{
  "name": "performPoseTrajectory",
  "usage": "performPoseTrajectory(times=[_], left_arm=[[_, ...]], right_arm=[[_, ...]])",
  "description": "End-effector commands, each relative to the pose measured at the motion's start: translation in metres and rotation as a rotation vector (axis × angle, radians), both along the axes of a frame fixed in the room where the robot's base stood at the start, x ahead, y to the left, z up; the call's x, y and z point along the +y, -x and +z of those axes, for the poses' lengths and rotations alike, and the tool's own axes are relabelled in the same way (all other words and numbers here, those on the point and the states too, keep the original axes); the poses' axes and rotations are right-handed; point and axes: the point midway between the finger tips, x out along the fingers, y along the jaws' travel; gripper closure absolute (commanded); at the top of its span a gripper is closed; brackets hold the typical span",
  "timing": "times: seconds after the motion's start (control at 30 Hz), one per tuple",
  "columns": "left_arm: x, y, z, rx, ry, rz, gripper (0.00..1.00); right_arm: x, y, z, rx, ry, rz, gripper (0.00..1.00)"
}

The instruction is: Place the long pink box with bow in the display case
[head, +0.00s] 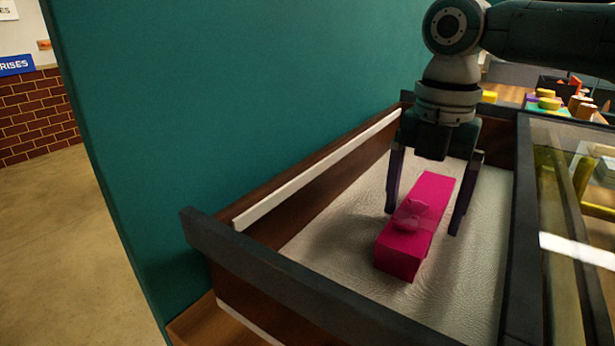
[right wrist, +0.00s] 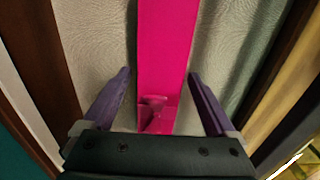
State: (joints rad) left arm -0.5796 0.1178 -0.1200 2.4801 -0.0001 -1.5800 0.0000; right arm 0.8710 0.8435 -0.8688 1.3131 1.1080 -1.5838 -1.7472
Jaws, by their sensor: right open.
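The long pink box (head: 432,205) with a pink bow (head: 412,215) lies flat on the pale lining of the display case (head: 330,240). My right gripper (head: 422,222) is open above it, with one purple finger on each side of the box. In the right wrist view the box (right wrist: 163,55) runs between the two fingers (right wrist: 160,75), with gaps on both sides and its bow (right wrist: 153,105) close to the palm. My left gripper is not in view.
The case has dark rims and wooden walls, with a white strip (head: 320,170) along its left side. A teal wall (head: 230,90) stands close on the left. A glass-topped section (head: 575,210) adjoins on the right. Colourful small items (head: 550,102) stand behind. Pale lining is free around the box.

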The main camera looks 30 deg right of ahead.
Motion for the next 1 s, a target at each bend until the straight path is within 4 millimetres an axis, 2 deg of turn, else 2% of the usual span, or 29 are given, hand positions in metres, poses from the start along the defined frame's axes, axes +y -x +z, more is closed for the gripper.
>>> performPoseTrajectory(times=[0.17,0.27,0.5,0.7,0.83,1.0], left_arm=[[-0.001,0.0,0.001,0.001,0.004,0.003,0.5],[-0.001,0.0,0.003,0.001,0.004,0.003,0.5],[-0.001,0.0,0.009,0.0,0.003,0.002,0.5],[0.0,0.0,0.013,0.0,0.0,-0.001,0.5],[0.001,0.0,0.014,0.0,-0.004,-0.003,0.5],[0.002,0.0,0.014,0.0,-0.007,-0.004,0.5]], right_arm=[[0.0,0.0,0.004,-0.002,0.0,0.0,0.08],[0.0,-0.001,0.016,-0.004,-0.001,0.0,0.08],[0.0,-0.001,0.07,-0.007,0.0,0.0,0.08],[0.0,-0.001,0.107,-0.004,-0.002,-0.001,0.08],[0.0,-0.001,0.119,-0.001,0.0,-0.001,0.08],[0.0,0.0,0.123,0.0,-0.001,-0.001,0.08]])
